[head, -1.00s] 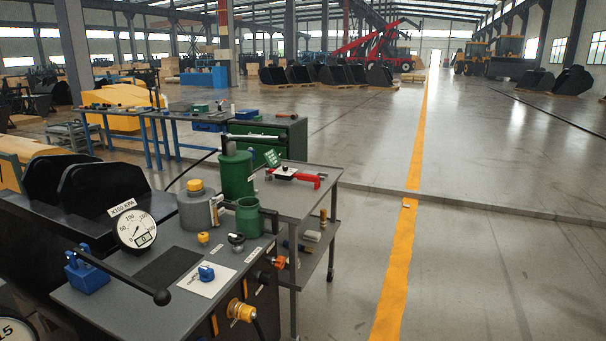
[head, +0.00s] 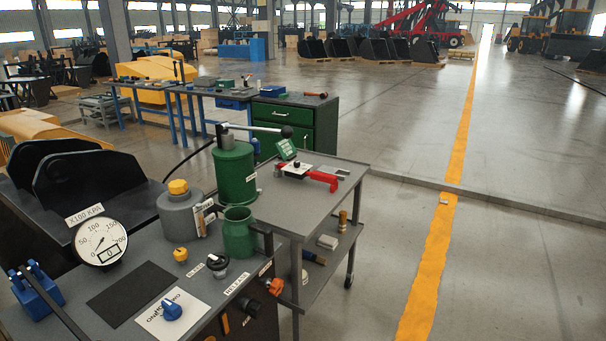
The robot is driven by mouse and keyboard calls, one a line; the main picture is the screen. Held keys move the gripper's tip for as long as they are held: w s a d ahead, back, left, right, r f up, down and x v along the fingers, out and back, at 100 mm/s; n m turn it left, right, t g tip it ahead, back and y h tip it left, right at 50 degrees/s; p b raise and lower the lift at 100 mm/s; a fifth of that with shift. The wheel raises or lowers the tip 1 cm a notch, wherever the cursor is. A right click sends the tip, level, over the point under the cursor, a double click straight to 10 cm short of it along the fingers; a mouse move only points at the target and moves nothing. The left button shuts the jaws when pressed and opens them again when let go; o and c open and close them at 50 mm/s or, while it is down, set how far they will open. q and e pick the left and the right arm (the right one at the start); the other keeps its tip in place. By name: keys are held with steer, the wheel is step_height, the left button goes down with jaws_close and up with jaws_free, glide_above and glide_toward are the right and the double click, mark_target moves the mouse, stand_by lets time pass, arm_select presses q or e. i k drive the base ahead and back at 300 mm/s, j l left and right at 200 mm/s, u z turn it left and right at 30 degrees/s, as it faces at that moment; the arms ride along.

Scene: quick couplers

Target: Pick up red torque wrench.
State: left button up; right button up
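A red tool (head: 320,177) that looks like the red torque wrench lies on the grey top of a wheeled cart (head: 312,208) in the middle of the head view. Part of it is behind or under a white card (head: 294,168) with a small dark knob on it. A green sign or display (head: 287,149) stands at the cart's far left. Neither of my grippers shows in the head view.
In front of the cart is a grey bench (head: 205,281) with a pressure gauge (head: 101,241), green cylinder (head: 234,172), green cup (head: 239,232) and grey canister (head: 184,210). A green cabinet (head: 295,127) stands behind. The floor right of the cart is open, with a yellow line (head: 430,270).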

mark_target(300, 172)
steer(key=i+l+u, duration=0.25)
steer(key=i+l, duration=0.5)
steer(key=i, duration=0.35)
steer(key=i+l+u, duration=0.25)
steer(key=i+l, duration=0.75)
steer(key=i+l+u, duration=0.1)
steer(key=l, duration=0.35)
steer(key=i+l+u, duration=0.1)
steer(key=l, duration=0.3)
